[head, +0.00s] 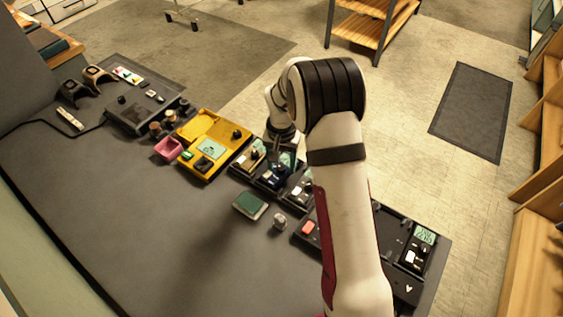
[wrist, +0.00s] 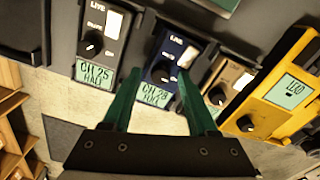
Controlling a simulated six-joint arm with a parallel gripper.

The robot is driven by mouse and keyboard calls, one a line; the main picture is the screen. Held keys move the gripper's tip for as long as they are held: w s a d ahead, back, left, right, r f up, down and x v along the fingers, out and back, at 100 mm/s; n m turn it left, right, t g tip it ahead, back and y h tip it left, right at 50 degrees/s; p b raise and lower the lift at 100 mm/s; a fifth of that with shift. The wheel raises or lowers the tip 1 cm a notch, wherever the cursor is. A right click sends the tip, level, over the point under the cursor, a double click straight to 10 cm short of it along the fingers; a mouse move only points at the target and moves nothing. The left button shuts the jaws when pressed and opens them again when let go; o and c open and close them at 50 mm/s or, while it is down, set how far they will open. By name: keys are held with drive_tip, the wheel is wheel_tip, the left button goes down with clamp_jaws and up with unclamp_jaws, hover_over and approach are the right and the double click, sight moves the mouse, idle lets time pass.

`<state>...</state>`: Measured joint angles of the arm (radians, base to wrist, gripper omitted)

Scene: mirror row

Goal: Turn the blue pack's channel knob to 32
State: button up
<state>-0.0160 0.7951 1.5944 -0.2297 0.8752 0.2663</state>
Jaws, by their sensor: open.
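The blue pack (wrist: 178,52) sits in a dark rack, between a grey-white pack and a tan pack in the wrist view. Its black knob (wrist: 161,73) lies between my fingertips in that view. The green screen (wrist: 156,95) by the knob seems to read CH 28, with smaller blurred text below. My gripper (wrist: 158,80) is open, its two green fingers on either side of the knob. I cannot tell whether they touch it. In the head view the blue pack (head: 275,177) is partly hidden under my gripper (head: 277,154).
A neighbouring pack (wrist: 104,35) reads CH 25 and stands close on the left in the wrist view. A tan pack (wrist: 232,76) and a yellow unit (wrist: 275,90) stand close on the right. A green-topped box (head: 250,205) lies on the grey table (head: 170,225), which has free room in front.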

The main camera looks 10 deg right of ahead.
clamp_jaws()
drive_tip(key=m, duration=0.5)
idle(0.3)
unclamp_jaws()
